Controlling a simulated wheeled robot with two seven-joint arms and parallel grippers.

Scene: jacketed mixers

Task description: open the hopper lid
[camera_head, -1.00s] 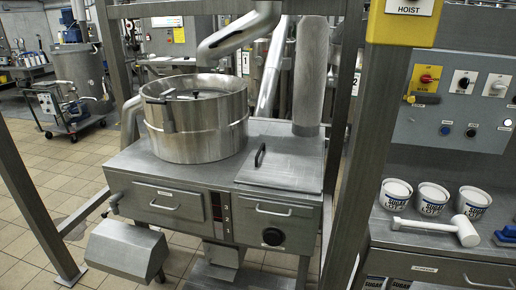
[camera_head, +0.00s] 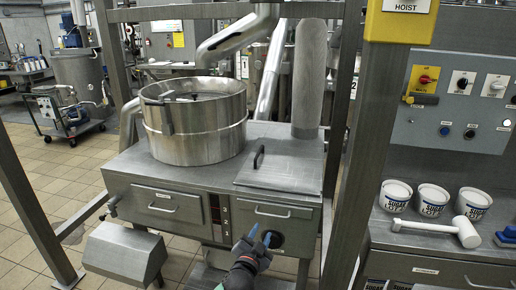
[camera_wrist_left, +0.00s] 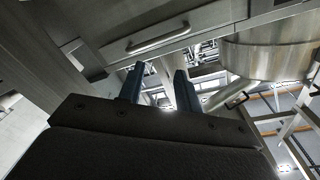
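A flat square steel lid (camera_head: 281,168) with a dark bar handle (camera_head: 259,156) lies closed on the right half of the steel cabinet top, and I take it for the hopper lid. My left gripper (camera_head: 259,237) is in front of the cabinet, below the lid, near the right drawer front and its dark round knob. Its two blue fingers are apart with nothing between them, as the left wrist view (camera_wrist_left: 157,85) also shows. My right gripper is not in view.
A large steel drum (camera_head: 197,135) stands left of the lid, and a thick vertical pipe (camera_head: 309,80) rises behind it. A steel post (camera_head: 367,150) stands to the right. A drawer handle (camera_head: 273,213) juts from the cabinet front. White tubs and a mallet (camera_head: 440,229) sit on the right bench.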

